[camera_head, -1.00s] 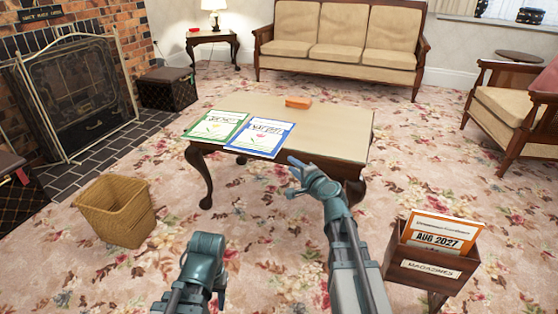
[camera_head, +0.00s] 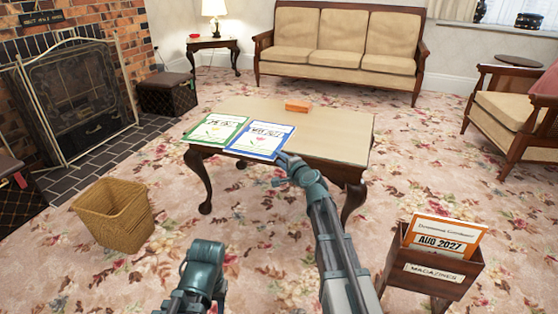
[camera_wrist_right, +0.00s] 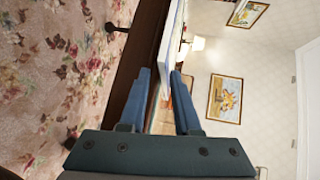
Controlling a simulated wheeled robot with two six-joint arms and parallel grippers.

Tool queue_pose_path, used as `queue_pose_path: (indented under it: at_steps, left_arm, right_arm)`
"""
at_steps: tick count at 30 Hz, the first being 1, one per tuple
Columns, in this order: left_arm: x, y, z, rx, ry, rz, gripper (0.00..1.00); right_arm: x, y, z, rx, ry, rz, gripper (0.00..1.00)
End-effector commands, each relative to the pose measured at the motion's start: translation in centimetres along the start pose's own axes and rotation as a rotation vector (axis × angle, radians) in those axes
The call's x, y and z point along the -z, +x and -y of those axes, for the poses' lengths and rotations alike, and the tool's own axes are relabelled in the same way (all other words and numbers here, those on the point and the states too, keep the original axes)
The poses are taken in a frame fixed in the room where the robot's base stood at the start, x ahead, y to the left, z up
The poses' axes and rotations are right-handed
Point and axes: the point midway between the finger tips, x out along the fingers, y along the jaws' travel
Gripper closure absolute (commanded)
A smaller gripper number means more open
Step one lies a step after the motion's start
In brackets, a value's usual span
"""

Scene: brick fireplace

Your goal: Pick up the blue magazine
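The blue-bordered magazine (camera_head: 262,140) lies flat on the wooden table (camera_head: 338,137), at its near edge, and its near side sticks out slightly past the tabletop. My right gripper (camera_head: 278,170) is open at the magazine's near right corner, one finger about level with the magazine and the other lower. In the right wrist view the fingers (camera_wrist_right: 162,82) stand apart, and the thin white edge of the magazine (camera_wrist_right: 170,45) runs into the gap between them. I cannot tell whether they touch it. Of my left arm only a link shows; its gripper is out of view.
A green-bordered magazine (camera_head: 214,132) lies left of the blue one. An orange object (camera_head: 297,106) sits farther back on the table. A magazine rack (camera_head: 432,272) holding an orange magazine (camera_head: 444,236) stands right. A wicker basket (camera_head: 115,214) stands left. Patterned floor between is clear.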

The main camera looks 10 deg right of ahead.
Motion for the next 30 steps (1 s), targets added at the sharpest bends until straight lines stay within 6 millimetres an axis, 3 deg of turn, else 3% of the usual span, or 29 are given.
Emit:
queue_pose_path:
  at_steps: [10, 20, 30]
  left_arm:
    - [0.0, 0.08, -0.01, 0.0, 0.0, 0.0, 0.54]
    - [0.0, 0.08, -0.01, 0.0, 0.0, 0.0, 0.54]
    - [0.0, 0.09, -0.01, 0.0, 0.0, 0.0, 0.54]
  right_arm:
    - [-0.01, 0.44, 0.01, 0.0, 0.0, -0.001, 0.7]
    - [-0.01, 0.43, 0.0, 0.0, 0.0, 0.0, 0.99]
    - [0.0, 0.41, -0.02, -0.001, 0.0, 0.0, 1.0]
